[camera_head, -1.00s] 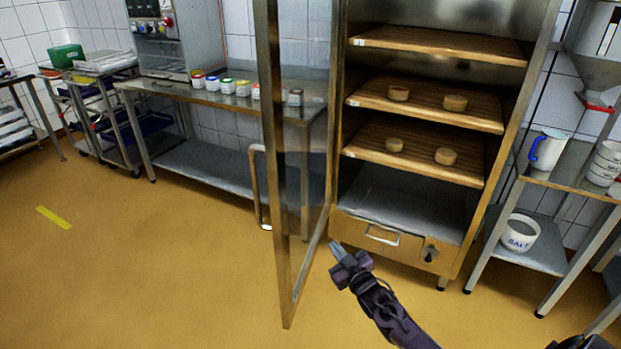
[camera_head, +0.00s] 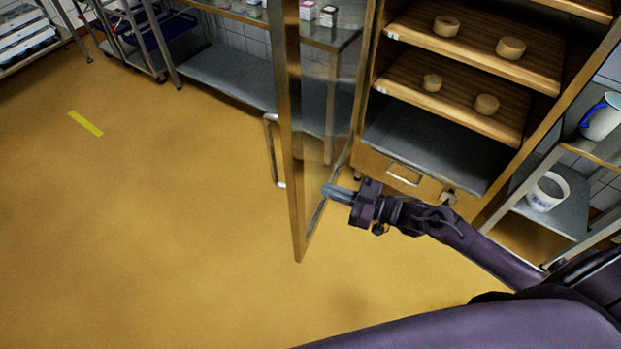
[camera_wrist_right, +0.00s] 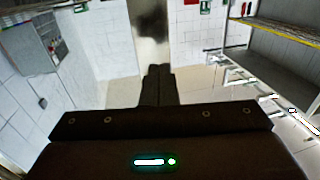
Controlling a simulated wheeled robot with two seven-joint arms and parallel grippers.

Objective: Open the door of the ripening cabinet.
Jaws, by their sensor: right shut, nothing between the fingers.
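The ripening cabinet (camera_head: 372,160) stands at the upper right with its front open and its shelves in view. In the right wrist view the shut fingers (camera_wrist_right: 157,85) point at a blurred metal surface. My left gripper is not in view.
Small round cheeses (camera_head: 486,105) lie on the cabinet's wooden shelves. A side table (camera_head: 560,205) with a white salt pot (camera_head: 546,192) stands right of the cabinet. A steel table (camera_head: 225,75) stands behind the door. The floor left of the door is clear.

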